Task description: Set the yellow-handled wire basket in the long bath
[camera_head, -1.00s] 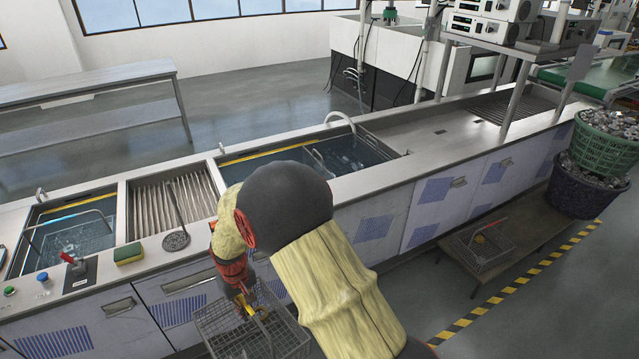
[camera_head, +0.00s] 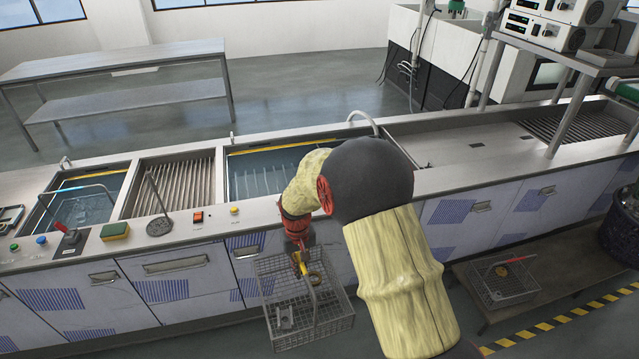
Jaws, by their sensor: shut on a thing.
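My gripper (camera_head: 298,258) is shut on the handle of a wire basket (camera_head: 318,318) with a yellow grip. The basket hangs upright in front of the cabinet doors, below the counter top. A grey metal part and a brass-coloured ring lie in it. The long bath (camera_head: 248,178) is set in the counter behind my arm, filled with water, with a yellow strip along its back edge. My arm hides its right part.
A smaller bath (camera_head: 93,207) and a ribbed drain section (camera_head: 180,178) lie to the left. A sponge (camera_head: 115,231), switches and a round strainer (camera_head: 158,226) sit on the counter. Another wire basket (camera_head: 507,284) stands on a low shelf at right.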

